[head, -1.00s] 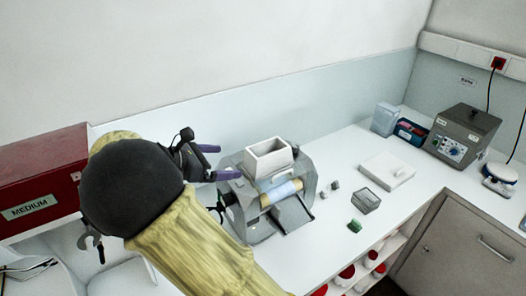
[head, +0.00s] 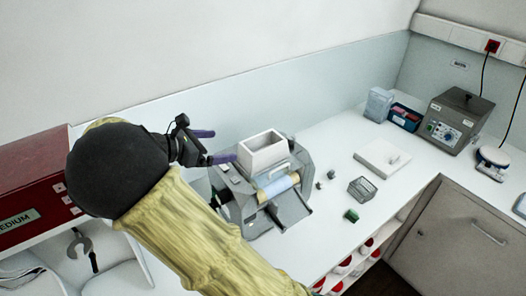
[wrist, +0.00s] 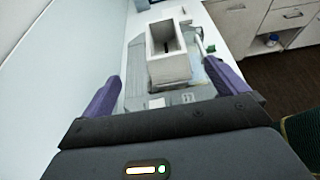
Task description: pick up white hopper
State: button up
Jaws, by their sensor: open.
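The white hopper (head: 262,154) is an open-topped rectangular box on top of the grey mill (head: 282,214), above its pale roller. My gripper (head: 221,146) is open, with purple fingers, just left of the hopper in the head view. In the wrist view the hopper (wrist: 168,62) stands ahead between the two spread fingers of my gripper (wrist: 170,90), upright on the mill's top. The fingers look apart from it. My arm hides part of the mill's left side in the head view.
A red cabinet (head: 38,175) stands left. A grey device (head: 452,118) stands at the back right. The wall runs close behind the mill.

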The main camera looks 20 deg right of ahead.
jog(key=p, duration=0.3)
send_near(261, 145)
jog(key=d, duration=0.1)
jog(key=s+d+r, duration=0.1)
jog(key=d, duration=0.1)
jog(key=shift+s+r, duration=0.25)
jog(key=shift+s+d+f+p, duration=0.1)
jog(key=shift+d+p, duration=0.35)
jog(key=x, duration=0.1)
jog(key=p+x, duration=0.2)
jog(key=shift+s+d+f, duration=0.15)
jog(key=shift+s+d, duration=0.1)
jog(key=shift+w+d+f, duration=0.15)
jog(key=shift+d+f, duration=0.15)
jog(key=shift+d, duration=0.05)
jog(key=shift+a, duration=0.1)
jog(key=c, duration=1.2)
